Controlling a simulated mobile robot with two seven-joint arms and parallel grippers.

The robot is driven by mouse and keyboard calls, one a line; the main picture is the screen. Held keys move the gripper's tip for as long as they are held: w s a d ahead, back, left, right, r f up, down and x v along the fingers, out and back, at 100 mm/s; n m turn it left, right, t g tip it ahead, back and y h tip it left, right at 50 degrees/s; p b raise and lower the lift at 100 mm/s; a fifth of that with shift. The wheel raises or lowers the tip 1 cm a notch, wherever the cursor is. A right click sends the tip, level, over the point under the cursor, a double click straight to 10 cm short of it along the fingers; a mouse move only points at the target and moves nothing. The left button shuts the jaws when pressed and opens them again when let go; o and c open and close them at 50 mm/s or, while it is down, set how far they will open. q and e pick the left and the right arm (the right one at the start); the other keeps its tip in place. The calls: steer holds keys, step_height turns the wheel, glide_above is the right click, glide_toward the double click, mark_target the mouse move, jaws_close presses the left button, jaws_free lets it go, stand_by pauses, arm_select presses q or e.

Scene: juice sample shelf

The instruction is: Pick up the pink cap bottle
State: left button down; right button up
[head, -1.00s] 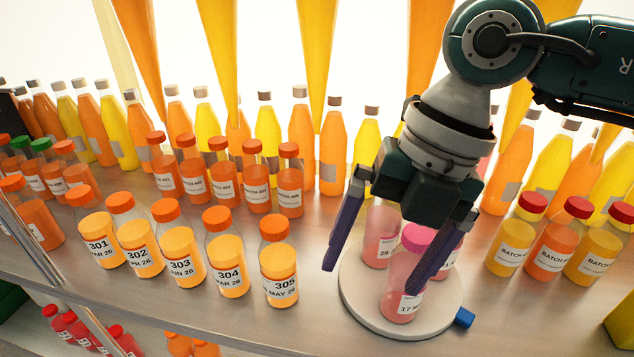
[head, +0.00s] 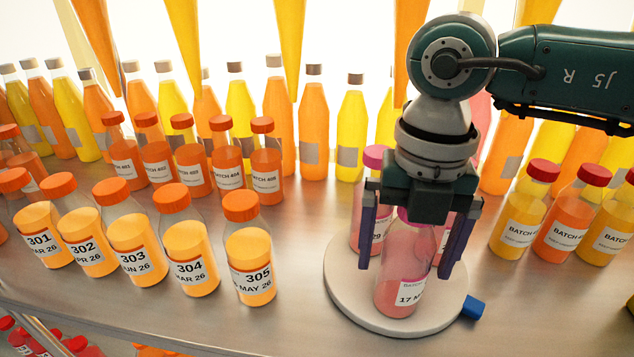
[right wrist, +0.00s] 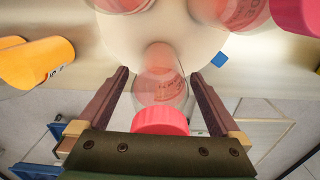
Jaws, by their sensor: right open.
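The front pink cap bottle (head: 401,270) stands upright on a round white turntable (head: 350,292), its cap mostly hidden behind my right gripper in the head view. My right gripper (head: 404,268) is open and points down, with one finger on either side of this bottle. In the right wrist view the bottle's pink cap (right wrist: 160,121) lies between the open fingers (right wrist: 160,90), close to the palm. Another pink cap bottle (head: 371,205) stands behind on the turntable, and a further one is partly hidden behind the gripper. My left gripper is not in view.
Orange-capped bottles (head: 250,265) labelled 301 to 305 stand in a row to the left. Red-capped bottles (head: 522,225) stand to the right. Tall juice bottles (head: 312,130) line the back. A blue tab (head: 473,307) sticks out of the turntable. Bare shelf lies in front.

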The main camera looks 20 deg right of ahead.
steer(key=shift+f, duration=0.35)
jaws_close()
stand_by(0.6)
